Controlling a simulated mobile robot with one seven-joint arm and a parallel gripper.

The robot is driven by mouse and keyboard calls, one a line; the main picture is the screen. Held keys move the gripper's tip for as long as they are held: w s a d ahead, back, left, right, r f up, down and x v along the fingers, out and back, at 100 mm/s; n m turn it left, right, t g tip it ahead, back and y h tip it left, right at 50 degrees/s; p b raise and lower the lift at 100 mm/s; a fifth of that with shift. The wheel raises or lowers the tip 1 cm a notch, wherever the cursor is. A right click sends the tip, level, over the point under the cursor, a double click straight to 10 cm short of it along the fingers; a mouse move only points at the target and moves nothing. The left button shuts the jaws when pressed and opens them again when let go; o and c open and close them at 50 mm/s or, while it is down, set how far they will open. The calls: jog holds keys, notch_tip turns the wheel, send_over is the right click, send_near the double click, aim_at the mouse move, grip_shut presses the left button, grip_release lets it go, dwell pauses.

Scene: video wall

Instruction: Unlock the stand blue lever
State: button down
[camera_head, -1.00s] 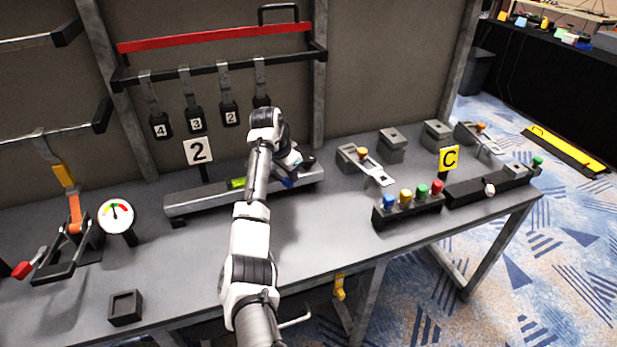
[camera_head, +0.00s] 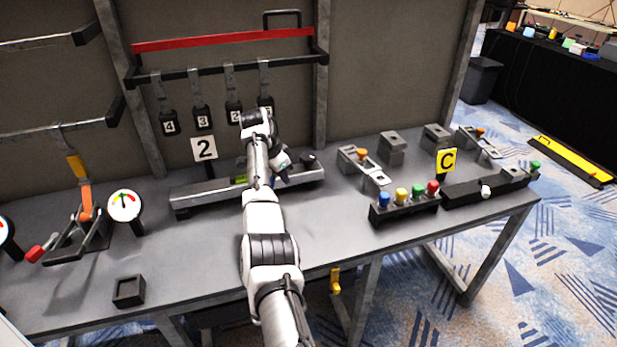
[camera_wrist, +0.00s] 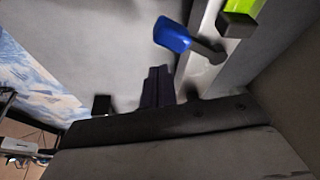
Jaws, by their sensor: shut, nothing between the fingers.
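The blue lever (camera_wrist: 172,35) shows in the wrist view as a blue grip on a short grey rod. It sticks out from the side of the long grey stand (camera_wrist: 206,62). In the head view the stand (camera_head: 200,198) lies on the bench beside the "2" sign, and my arm hides the lever there. My gripper (camera_wrist: 158,72) is shut and empty. In the wrist view its fingertips are just below the blue grip; I cannot tell whether they touch it. A green part (camera_wrist: 242,5) on the stand lies past the lever, and it also shows in the head view (camera_head: 240,180).
A button box (camera_head: 405,212) and the "C" sign (camera_head: 447,160) stand to the right. A gauge (camera_head: 125,205) and an orange-handled clamp (camera_head: 86,200) stand to the left. Numbered tags hang above the stand. A small black box (camera_head: 129,290) is near the front edge.

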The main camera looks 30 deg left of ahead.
jog(key=shift+s+p, duration=0.85)
jog(key=shift+p, duration=0.05)
